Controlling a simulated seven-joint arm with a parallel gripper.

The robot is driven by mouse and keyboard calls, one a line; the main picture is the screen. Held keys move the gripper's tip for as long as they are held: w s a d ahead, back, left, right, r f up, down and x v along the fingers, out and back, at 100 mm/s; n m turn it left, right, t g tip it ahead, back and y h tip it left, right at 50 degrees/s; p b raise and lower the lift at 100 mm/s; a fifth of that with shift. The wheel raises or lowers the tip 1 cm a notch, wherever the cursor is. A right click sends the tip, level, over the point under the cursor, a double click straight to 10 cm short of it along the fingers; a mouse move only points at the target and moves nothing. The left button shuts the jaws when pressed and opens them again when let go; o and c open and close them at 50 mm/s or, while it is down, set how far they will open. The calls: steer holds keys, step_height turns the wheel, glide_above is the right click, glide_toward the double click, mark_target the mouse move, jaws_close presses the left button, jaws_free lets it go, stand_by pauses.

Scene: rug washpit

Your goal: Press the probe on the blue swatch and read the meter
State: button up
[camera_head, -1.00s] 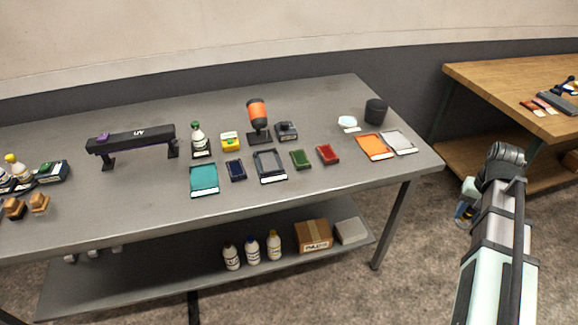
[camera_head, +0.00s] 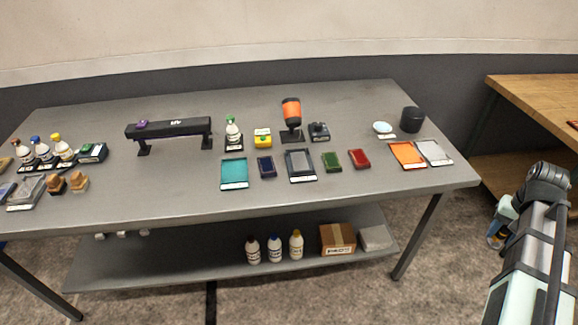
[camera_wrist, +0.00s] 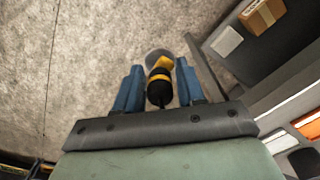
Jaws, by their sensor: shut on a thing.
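My gripper (camera_wrist: 158,72) is shut on a black and yellow probe (camera_wrist: 160,90), which sits between the blue fingers in the wrist view. In the head view my gripper (camera_head: 496,236) hangs right of the grey table, over the carpet and clear of the table. The dark blue swatch (camera_head: 266,167) lies flat on the table between the teal swatch (camera_head: 234,172) and a black-framed grey pad (camera_head: 300,165). A dark box with a green face (camera_head: 92,153) stands at the table's left; I cannot tell whether it is the meter.
Green (camera_head: 331,161) and red (camera_head: 359,159) pads lie right of the grey pad. Behind stand a UV bar (camera_head: 170,127), a bottle (camera_head: 233,134) and an orange-headed stand (camera_head: 291,113). A wooden table (camera_head: 520,95) is at the right. The table's front strip is mostly clear.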

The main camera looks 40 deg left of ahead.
steer(key=s+a+r+n, duration=0.1)
steer(key=s+a+n, duration=0.2)
steer(key=a, duration=1.3)
steer(key=s+a+r+n, duration=0.1)
steer(key=s+a+n, duration=0.15)
steer(key=a, duration=1.45)
step_height(320, 180, up, 7)
steer(key=n, duration=0.4)
glide_above(266, 165)
steer(key=shift+w+f+m, duration=0.1)
steer(key=shift+f+m, duration=0.05)
steer(key=shift+m, duration=0.1)
steer(key=shift+f, duration=0.1)
steer(key=shift+f, duration=2.8)
steer(key=shift+f, duration=0.35)
jaws_close()
